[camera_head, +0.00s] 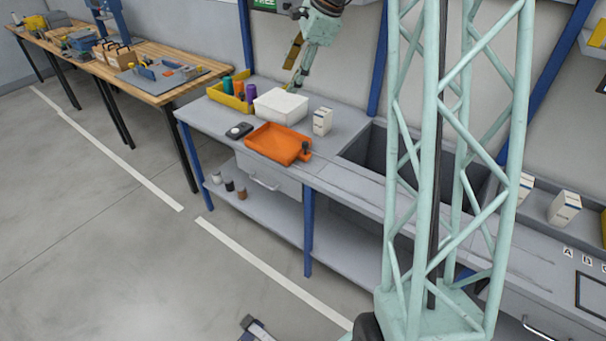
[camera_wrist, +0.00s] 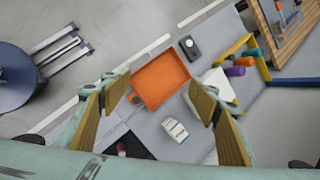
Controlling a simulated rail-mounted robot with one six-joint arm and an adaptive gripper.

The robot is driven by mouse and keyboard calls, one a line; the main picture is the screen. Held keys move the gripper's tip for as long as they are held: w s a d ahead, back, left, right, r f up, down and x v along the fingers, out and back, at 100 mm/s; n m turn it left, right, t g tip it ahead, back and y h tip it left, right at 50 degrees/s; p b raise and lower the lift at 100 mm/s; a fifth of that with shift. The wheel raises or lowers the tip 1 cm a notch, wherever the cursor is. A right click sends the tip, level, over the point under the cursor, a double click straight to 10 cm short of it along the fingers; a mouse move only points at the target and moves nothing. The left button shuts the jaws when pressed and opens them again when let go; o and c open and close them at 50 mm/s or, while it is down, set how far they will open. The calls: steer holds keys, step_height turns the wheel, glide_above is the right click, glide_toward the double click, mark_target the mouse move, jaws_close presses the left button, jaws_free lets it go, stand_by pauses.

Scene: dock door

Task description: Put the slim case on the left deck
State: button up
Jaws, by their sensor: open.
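A slim white carton with small print (camera_head: 322,121) stands upright on the left deck (camera_head: 341,139), right of the white box; it also shows in the wrist view (camera_wrist: 174,130). Similar white cartons (camera_head: 564,208) stand on the right-hand deck. I cannot tell which one is the slim case. My gripper (camera_head: 293,70) hangs over the back of the left deck, above and behind the white box (camera_head: 281,106). In the wrist view my gripper (camera_wrist: 161,92) has its two tan fingers wide apart with nothing between them. The carton shows below the finger gap there.
An orange tray (camera_head: 270,145) sits at the left deck's front, beside a dark device (camera_head: 239,131). A yellow bin (camera_head: 226,99) holds colored cylinders at the back left. A sunken bay (camera_head: 372,150) lies right of the carton. Lettered tags (camera_head: 584,260) mark the right deck.

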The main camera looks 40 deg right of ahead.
steer(key=s+a+r+n+g, duration=0.1)
steer(key=s+a+r+n, duration=0.55)
steer(key=s+a, duration=0.5)
steer(key=s+a+r+n, duration=0.5)
steer(key=s+a+r, duration=0.2)
steer(key=s+a, duration=0.45)
steer(key=s+a+n, duration=0.2)
steer(key=s+n, duration=0.1)
steer(key=s, duration=0.6)
steer(key=s+a+f+n+h, duration=0.1)
steer(key=s+a+n, duration=0.2)
steer(key=s, duration=0.6)
steer(key=s+a+f+n+h, duration=0.1)
steer(key=s+a+n, duration=0.2)
steer(key=s, duration=0.6)
steer(key=shift+a+n, duration=0.2)
steer(key=shift+n, duration=0.85)
steer(key=shift+f, duration=0.1)
